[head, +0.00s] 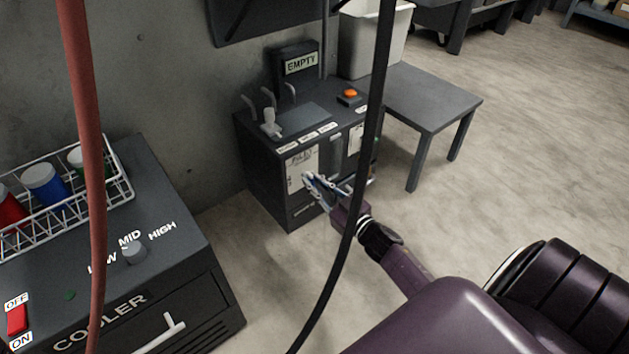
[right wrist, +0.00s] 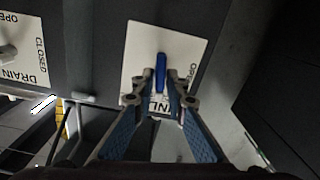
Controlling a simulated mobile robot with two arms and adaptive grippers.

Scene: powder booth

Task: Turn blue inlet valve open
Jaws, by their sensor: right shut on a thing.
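The blue inlet valve handle (right wrist: 161,73) stands upright in the picture on a white plate (right wrist: 138,48) in the right wrist view. Part of an inlet label shows below the handle, and part of an OPEN label shows at the plate's right edge. My right gripper (right wrist: 160,98) is at the handle's lower end, with a finger on each side, shut on it. In the head view my right gripper (head: 318,190) is at the front of the dark cabinet (head: 262,172); the blue handle cannot be made out there. My left gripper is not in view.
A drain valve plate (right wrist: 22,55) sits left of the inlet plate. The cabinet top carries an EMPTY sign (head: 300,64) and an orange button (head: 349,94). A cooler (head: 165,255) stands at left. A grey table (head: 435,98) stands at right. Red and black hoses hang across the view.

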